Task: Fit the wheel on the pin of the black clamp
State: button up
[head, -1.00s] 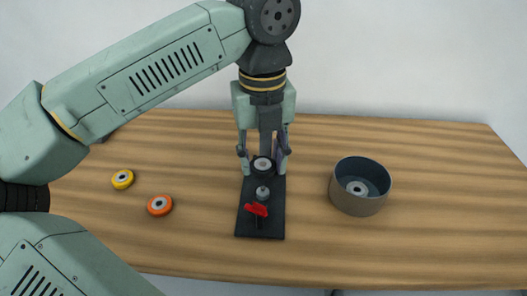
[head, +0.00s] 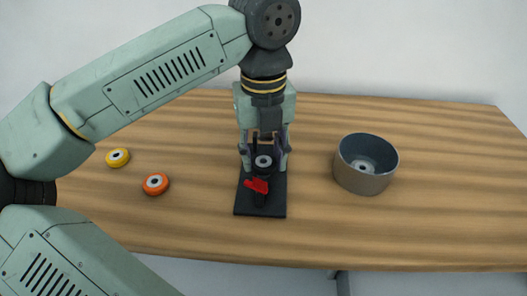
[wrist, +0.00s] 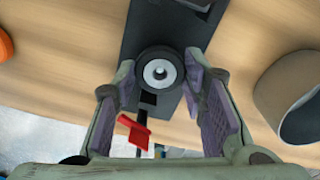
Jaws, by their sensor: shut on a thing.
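A black wheel with a grey hub (head: 263,161) is held between the fingertips of my gripper (head: 264,157). It also shows in the wrist view (wrist: 160,71), with one finger on each side. The black clamp (head: 260,207) lies on the table, its plate running away from me; it is below the wheel in the wrist view (wrist: 147,32). Its red lever (head: 257,185) is just in front of the wheel, and shows in the wrist view (wrist: 133,132). The pin is hidden; I cannot tell whether the wheel is around it or above it.
A grey bowl (head: 366,182) with a pale round piece (head: 364,166) inside stands right of the clamp. An orange wheel (head: 155,183) and a yellow wheel (head: 117,157) lie to the left. The wooden table (head: 450,210) is clear at the right.

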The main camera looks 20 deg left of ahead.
jog(key=shift+f, duration=0.1)
jog(key=o, duration=1.1)
notch_tip(320, 180, up, 8)
jog(key=shift+f, duration=0.25)
dwell(0.3)
